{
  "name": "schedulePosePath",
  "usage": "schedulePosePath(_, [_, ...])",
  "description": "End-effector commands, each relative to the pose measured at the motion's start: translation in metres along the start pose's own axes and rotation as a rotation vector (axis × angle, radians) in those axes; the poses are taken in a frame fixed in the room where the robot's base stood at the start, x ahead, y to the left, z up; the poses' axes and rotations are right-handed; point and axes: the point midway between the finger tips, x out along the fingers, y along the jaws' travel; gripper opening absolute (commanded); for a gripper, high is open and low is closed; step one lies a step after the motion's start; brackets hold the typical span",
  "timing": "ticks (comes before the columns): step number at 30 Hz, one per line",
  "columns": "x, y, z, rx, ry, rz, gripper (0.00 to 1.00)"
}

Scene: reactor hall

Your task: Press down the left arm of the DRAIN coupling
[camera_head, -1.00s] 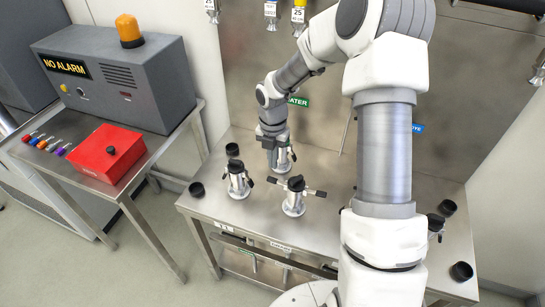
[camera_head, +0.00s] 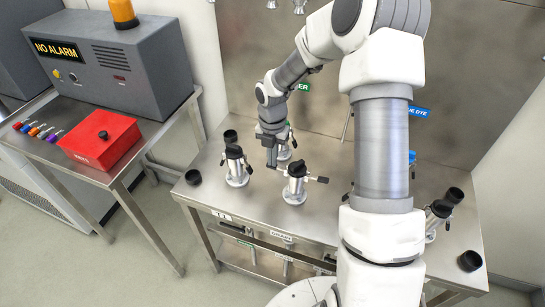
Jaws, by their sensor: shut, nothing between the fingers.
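The DRAIN coupling (camera_head: 295,190) is the silver fitting with a black top on the steel table, behind the front-edge label reading DRAIN (camera_head: 281,237). Its right arm (camera_head: 319,180) sticks out sideways to the right. Its left arm (camera_head: 281,168) points left towards my gripper and is partly hidden there. My gripper (camera_head: 271,163) is shut and empty, pointing down. Its tips are at the outer end of the left arm; I cannot tell whether they touch it.
Another coupling (camera_head: 236,168) stands close on the left, and one stands behind my gripper. A black cup (camera_head: 193,177) sits at the table's left edge. More fittings (camera_head: 440,212) stand at the right, beyond my arm. The red box (camera_head: 100,140) is on a separate side table.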

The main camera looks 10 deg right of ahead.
Motion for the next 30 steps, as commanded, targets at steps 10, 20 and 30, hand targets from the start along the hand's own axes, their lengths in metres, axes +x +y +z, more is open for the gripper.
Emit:
schedulePosePath(10, [0.028,0.001,0.0,0.0,0.0,-0.001,0.0])
schedulePosePath(20, [0.046,-0.003,-0.001,0.001,0.002,-0.002,0.0])
schedulePosePath(30, [0.054,-0.008,0.0,0.001,0.0,-0.001,0.0])
